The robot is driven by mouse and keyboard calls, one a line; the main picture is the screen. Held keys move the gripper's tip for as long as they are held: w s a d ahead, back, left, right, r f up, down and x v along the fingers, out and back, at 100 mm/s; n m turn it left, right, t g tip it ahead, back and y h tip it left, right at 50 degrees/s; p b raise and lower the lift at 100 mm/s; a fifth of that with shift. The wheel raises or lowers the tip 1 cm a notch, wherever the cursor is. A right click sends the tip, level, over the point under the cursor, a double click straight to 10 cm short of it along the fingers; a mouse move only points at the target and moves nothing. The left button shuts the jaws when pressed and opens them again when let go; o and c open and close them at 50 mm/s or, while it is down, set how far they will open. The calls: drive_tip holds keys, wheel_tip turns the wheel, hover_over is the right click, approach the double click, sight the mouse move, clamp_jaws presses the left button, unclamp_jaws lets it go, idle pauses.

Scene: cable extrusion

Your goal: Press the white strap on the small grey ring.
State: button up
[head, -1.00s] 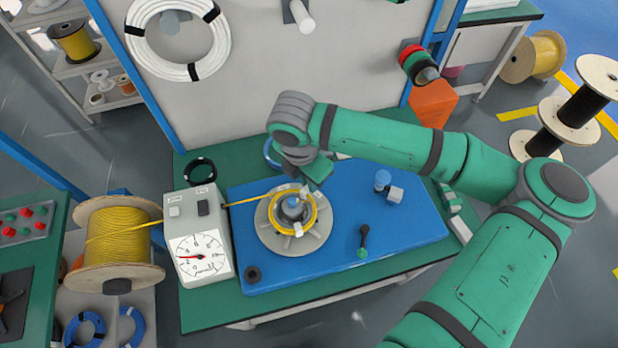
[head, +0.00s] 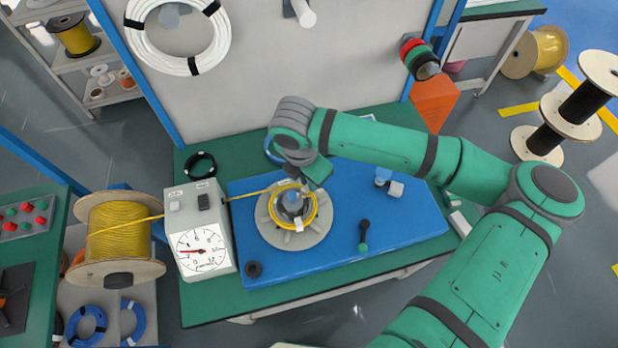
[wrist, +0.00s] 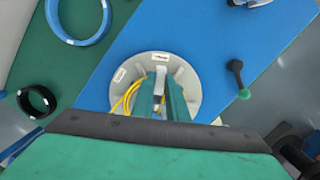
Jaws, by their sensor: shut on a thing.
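The small grey ring (head: 270,232) is a round grey former lying flat on the blue board. A yellow cable coil (head: 316,212) sits around its hub, with a white piece (head: 298,225) at its front edge. My gripper (head: 306,186) reaches down at the back right of the coil. In the wrist view, its two green fingers (wrist: 161,95) are shut on a small pale piece, seemingly the white strap (wrist: 160,72), over the grey ring (wrist: 196,92). The fingers hide part of the ring and coil, so I cannot tell whether the strap touches the ring.
A meter box (head: 205,240) stands left of the ring, and yellow cable runs past it from a spool (head: 118,235). The board's front right is clear.

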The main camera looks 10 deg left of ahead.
drive_tip(key=shift+f, duration=0.6)
idle(1.1)
drive_tip(key=o, duration=0.9)
drive_tip(key=shift+r, duration=4.05)
